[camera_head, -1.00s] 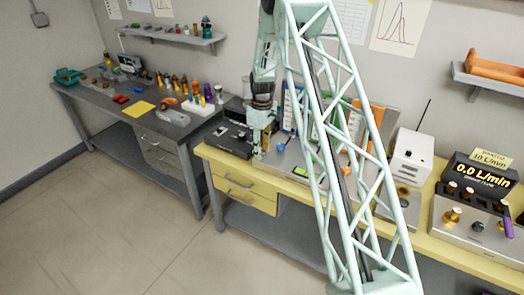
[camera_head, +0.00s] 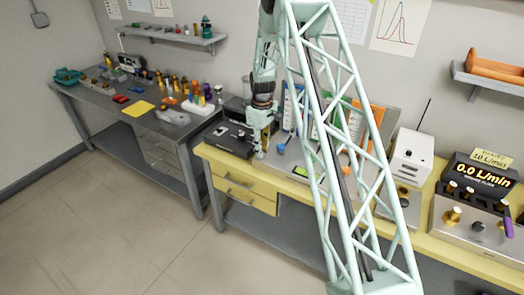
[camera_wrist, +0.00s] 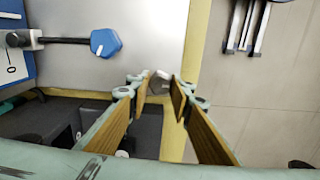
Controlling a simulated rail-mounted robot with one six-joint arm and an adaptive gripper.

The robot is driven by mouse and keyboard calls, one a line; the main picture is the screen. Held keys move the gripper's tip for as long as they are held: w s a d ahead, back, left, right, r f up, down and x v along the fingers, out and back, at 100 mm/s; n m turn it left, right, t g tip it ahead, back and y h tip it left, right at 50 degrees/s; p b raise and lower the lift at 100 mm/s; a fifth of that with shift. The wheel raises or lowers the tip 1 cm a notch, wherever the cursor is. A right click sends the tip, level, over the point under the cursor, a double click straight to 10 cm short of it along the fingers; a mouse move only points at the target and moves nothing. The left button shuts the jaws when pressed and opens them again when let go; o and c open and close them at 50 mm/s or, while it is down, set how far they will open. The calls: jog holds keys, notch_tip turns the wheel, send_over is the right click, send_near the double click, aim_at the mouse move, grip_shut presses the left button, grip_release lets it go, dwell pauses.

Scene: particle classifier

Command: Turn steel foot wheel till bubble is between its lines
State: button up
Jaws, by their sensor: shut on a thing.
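My gripper (camera_head: 259,150) reaches down at the left end of the yellow bench, at the corner of a grey metal plate. In the wrist view my gripper (camera_wrist: 158,86) has its two fingertips closed on a small steel foot wheel (camera_wrist: 160,81) at the plate's edge. Most of the wheel is hidden by the fingertips. The grey plate (camera_wrist: 150,35) carries a blue faceted knob (camera_wrist: 105,43) on a dark rod. A small bright green strip (camera_head: 300,171) shows at the plate's front. I cannot make out the bubble or its lines.
A black device (camera_head: 233,138) stands just left of my gripper. Upright colored panels stand behind the plate. A white box (camera_head: 411,152) and a flow meter reading 0.0 L/min (camera_head: 484,178) stand to the right. A grey bench (camera_head: 85,98) with several small items is at left.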

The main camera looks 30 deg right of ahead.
jog(key=m+b, duration=0.1)
jog(key=m, duration=0.5)
jog(key=shift+b, duration=0.35)
jog(key=m+b, duration=0.1)
jog(key=m, duration=1.1)
jog(key=shift+b, duration=0.35)
jog(key=m, duration=0.6)
dwell(0.3)
jog(key=o, duration=0.8)
jog(key=shift+o, duration=0.2)
